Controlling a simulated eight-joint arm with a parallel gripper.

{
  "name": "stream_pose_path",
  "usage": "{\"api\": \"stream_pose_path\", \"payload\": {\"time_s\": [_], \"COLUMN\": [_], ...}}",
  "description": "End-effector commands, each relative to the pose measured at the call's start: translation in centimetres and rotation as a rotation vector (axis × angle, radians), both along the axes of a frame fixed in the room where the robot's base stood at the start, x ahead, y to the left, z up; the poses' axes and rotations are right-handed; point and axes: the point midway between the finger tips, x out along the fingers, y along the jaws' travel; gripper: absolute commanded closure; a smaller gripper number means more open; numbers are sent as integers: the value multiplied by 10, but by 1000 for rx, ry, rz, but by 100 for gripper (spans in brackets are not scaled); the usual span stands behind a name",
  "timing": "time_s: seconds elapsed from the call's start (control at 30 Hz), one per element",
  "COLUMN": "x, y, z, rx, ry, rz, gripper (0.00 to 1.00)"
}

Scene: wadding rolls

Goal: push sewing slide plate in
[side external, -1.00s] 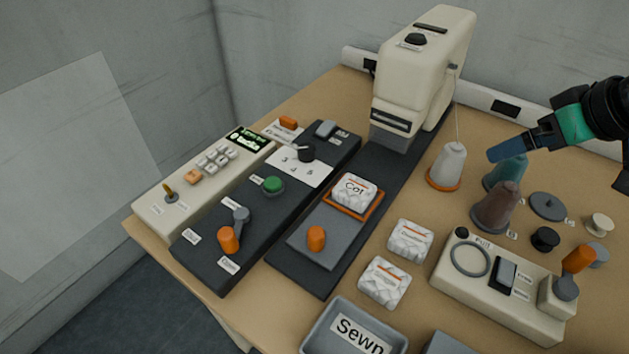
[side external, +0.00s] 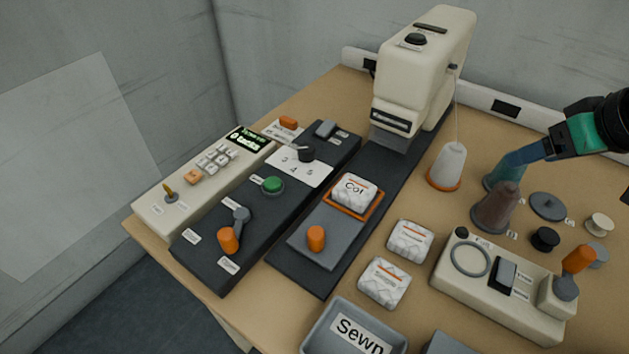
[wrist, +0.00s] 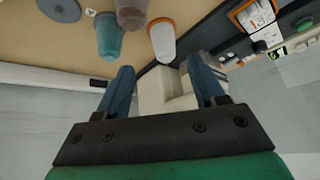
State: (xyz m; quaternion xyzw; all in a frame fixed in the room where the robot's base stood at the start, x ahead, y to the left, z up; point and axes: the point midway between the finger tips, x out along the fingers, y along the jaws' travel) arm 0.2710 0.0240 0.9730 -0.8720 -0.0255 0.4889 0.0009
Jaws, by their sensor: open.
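The grey slide plate (side external: 296,246) lies on the dark machine bed (side external: 290,274), with an upright orange knob (side external: 316,238) near its front. An orange-edged frame (side external: 347,208) at its far end holds a white wadding roll labelled "Cot" (side external: 355,190). The plate sits in front of, and apart from, the cream sewing head (side external: 425,65). My gripper (side external: 505,170) is at the right, well away from the plate, by the teal cone (side external: 495,184). In the wrist view, my gripper's blue fingers (wrist: 161,66) are spread, with the sewing head visible between them.
A white cone (side external: 452,163) and a brown cone (side external: 496,208) stand between my gripper and the plate. Two wadding rolls (side external: 410,240) (side external: 384,282) lie right of the bed. A control box with a green button (side external: 273,185) is left of it. A "Sewn" tray (side external: 313,333) stands in front.

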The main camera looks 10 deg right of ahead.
Motion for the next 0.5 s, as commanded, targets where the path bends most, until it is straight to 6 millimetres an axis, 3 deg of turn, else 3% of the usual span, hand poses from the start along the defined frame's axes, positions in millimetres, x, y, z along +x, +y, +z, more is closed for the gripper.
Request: {"api": "stream_pose_path", "payload": {"time_s": [0.27,0.5], "x": [39,43], "y": [97,195], "z": [4,-28], "rx": [16,-46], "ry": [228,418], "rz": [137,227], "gripper": [37,37]}}
